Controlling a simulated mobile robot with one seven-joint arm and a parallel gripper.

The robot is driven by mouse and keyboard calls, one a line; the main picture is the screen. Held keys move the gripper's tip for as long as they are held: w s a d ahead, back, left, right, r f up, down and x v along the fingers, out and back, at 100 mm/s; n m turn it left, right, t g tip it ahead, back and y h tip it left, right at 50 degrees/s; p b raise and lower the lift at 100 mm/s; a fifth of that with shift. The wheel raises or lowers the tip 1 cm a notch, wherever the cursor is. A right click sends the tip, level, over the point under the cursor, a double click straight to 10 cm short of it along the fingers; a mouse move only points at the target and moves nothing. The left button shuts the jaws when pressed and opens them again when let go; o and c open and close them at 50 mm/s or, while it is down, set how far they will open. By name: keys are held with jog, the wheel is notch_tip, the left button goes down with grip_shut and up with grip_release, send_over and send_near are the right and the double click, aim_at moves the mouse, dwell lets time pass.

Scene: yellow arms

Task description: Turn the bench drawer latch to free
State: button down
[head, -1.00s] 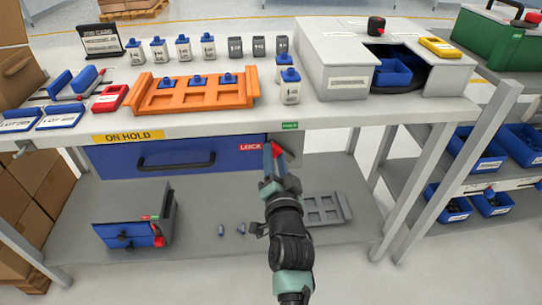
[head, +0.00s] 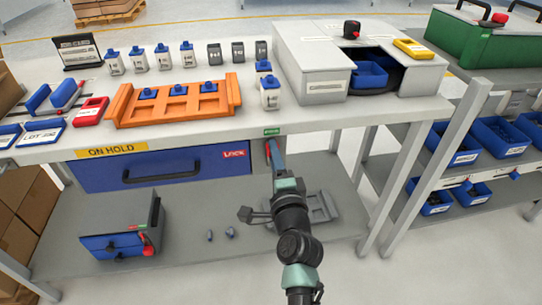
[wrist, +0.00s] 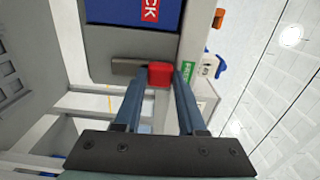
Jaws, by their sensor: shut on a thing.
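The bench drawer (head: 190,172) is blue and sits closed under the bench top. A white-on-red LOCK label (head: 234,154) is on its right end, and a green FREE label (head: 271,132) is on the bench edge above. The latch is a short grey bar (wrist: 127,66) with a red grip (wrist: 159,74). It points up towards the FREE label, which shows close beside the red grip in the wrist view (wrist: 183,67). My gripper (wrist: 160,82) is shut on the red grip, one finger on each side. In the head view my gripper (head: 274,156) partly hides the latch.
The bench top holds an orange tray (head: 175,117), several small bottles and a grey housing (head: 310,90). A small grey cabinet (head: 125,228) with blue drawers stands on the lower shelf. The bench leg (head: 400,180) is right of my arm.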

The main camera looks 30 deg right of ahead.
jog(key=shift+d+m, duration=0.1)
jog(key=shift+m, duration=0.2)
jog(key=shift+c, duration=2.4)
grip_release()
jog(key=p+v, duration=0.1)
jog(key=v, duration=1.2)
jog(key=shift+p, duration=0.3)
